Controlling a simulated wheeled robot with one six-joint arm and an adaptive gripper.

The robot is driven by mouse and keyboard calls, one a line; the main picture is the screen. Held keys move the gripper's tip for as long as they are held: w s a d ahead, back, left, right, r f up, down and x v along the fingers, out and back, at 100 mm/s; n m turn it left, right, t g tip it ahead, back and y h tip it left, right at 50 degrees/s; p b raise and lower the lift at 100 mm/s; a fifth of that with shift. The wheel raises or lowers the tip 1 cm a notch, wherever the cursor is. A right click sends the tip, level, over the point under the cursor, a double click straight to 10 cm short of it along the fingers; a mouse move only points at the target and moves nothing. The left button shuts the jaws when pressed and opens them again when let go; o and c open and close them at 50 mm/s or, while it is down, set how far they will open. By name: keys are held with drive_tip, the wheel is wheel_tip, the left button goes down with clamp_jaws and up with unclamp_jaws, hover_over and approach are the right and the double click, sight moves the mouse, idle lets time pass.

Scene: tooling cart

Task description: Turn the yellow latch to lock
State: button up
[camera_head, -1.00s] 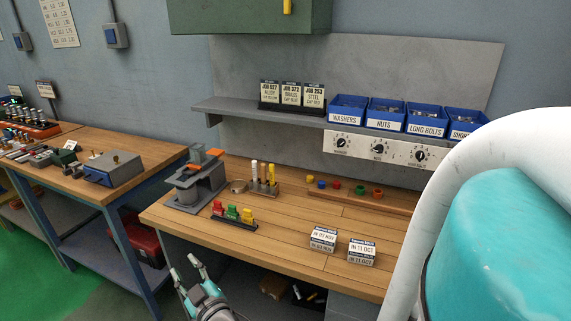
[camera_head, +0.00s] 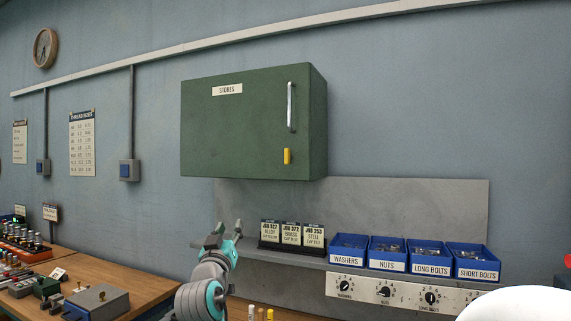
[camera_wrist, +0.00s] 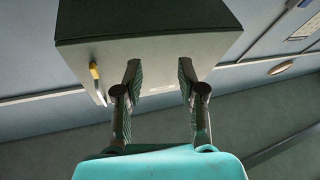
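The yellow latch (camera_head: 287,156) sits low on the right side of the green cabinet's door, upright, below the silver handle (camera_head: 291,107). The green cabinet (camera_head: 240,130), labelled STORES, hangs on the wall with its door closed. My gripper (camera_head: 226,232) is below the cabinet, left of the job cards, apart from the latch. In the wrist view my gripper (camera_wrist: 160,75) has its two fingers apart with nothing between them.
Blue bins (camera_head: 388,253) and job cards (camera_head: 291,235) stand on the grey shelf (camera_head: 300,263) below the cabinet. Dials line the panel (camera_head: 405,293) beneath. A wooden bench (camera_head: 125,279) with tools is at left. The wall right of the cabinet is clear.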

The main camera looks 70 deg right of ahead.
sight(286, 152)
drive_tip(key=s+d+r+m+g+h, duration=0.1)
drive_tip(key=s+d+r+m+g, duration=0.15)
drive_tip(key=s+r+g, duration=0.4)
drive_tip(key=s+d+r+m+g, duration=0.15)
drive_tip(key=s+r+m, duration=0.25)
drive_tip(key=r, duration=0.6)
drive_tip(key=shift+t, duration=0.4)
drive_tip(key=x, duration=1)
drive_tip(key=shift+w+d, duration=0.25)
drive_tip(key=shift+d, duration=0.2)
clamp_jaws()
